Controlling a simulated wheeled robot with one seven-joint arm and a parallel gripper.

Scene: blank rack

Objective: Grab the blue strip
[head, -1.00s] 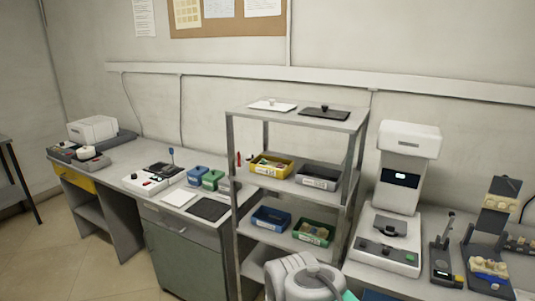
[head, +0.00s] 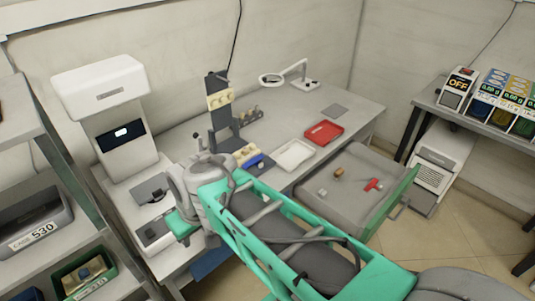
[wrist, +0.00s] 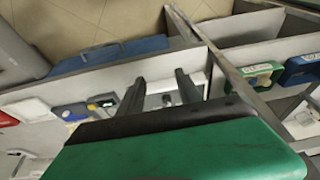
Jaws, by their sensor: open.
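A small blue piece (head: 253,161), which looks like the blue strip, lies on the bench at the foot of a dark upright stand (head: 222,120), beside pale tooth-like blocks. My gripper shows in the wrist view (wrist: 160,92) as two dark fingers, spread apart with nothing held between them. In the head view my arm reaches across the front of the bench, and its end is left of and nearer than the blue piece. The fingertips are hard to make out there. A small blue patch (wrist: 74,113) shows at left in the wrist view; I cannot tell if it is the strip.
A white machine (head: 105,105) stands left of the stand. A white tray (head: 293,154), a red tray (head: 324,132) and a magnifier lamp (head: 285,77) are to the right. An open drawer (head: 350,207) juts out at front right. The rack (head: 60,165) with bins is at left.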

